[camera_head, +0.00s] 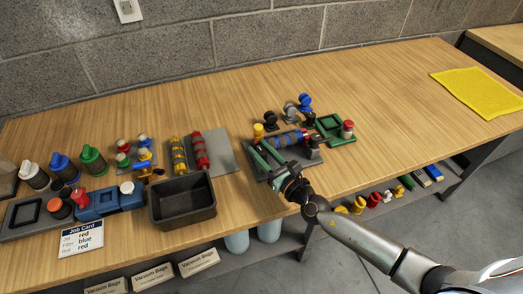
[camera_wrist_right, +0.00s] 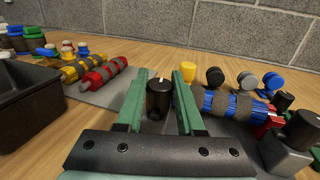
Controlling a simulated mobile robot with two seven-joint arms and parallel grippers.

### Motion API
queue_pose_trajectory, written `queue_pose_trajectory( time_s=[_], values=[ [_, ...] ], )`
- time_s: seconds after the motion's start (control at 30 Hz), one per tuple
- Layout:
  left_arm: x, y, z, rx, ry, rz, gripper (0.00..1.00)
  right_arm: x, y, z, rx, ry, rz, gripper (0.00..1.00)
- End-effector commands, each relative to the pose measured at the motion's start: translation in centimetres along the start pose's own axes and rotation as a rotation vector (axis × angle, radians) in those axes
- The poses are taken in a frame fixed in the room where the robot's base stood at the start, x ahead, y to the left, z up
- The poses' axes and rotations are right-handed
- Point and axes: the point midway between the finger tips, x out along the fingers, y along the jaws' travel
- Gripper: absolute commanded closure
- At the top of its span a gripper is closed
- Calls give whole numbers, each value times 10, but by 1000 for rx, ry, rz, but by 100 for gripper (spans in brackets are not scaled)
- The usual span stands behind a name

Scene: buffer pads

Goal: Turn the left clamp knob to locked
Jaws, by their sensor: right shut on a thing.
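My right gripper (camera_head: 264,158) reaches over the left end of the grey clamp fixture (camera_head: 300,164), which holds a blue roller (camera_head: 286,139) with dark bands. In the right wrist view its two green fingers (camera_wrist_right: 158,98) are shut on the left clamp knob (camera_wrist_right: 159,102), a black upright cylinder with a short white mark on top. The blue roller (camera_wrist_right: 233,104) lies to the right of the fingers. Another black knob (camera_wrist_right: 304,130) stands on a grey block at the fixture's right. In the head view the gripper hides the left knob. My left gripper is not in view.
A yellow-topped peg (camera_head: 258,130) stands just behind the gripper. Black, grey and blue knobs (camera_head: 305,102) stand behind the fixture, and a green fixture (camera_head: 330,124) is to its right. A black bin (camera_head: 183,216) and red and yellow rollers (camera_head: 200,150) are to the left.

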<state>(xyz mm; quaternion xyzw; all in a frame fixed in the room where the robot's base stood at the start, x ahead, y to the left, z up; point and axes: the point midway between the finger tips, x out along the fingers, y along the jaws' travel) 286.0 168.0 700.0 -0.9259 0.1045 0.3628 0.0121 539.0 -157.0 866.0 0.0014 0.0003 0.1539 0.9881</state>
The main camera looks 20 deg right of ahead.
Motion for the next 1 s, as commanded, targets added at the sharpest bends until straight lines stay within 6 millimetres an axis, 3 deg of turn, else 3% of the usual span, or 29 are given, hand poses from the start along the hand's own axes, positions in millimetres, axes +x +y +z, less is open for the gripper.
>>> queue_pose_trajectory(
  time_s=[0.27,0.57,0.9,0.93,1.0],
  values=[
    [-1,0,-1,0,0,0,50,0,0,0,0,0,-3,100],
    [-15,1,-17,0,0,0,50,0,0,3,4,-1,-120,100],
    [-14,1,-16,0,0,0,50,0,0,0,1,-2,-134,100],
    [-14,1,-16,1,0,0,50,0,0,0,1,-2,-134,60],
    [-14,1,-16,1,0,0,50,0,0,0,0,-2,-134,52]
  ],
)
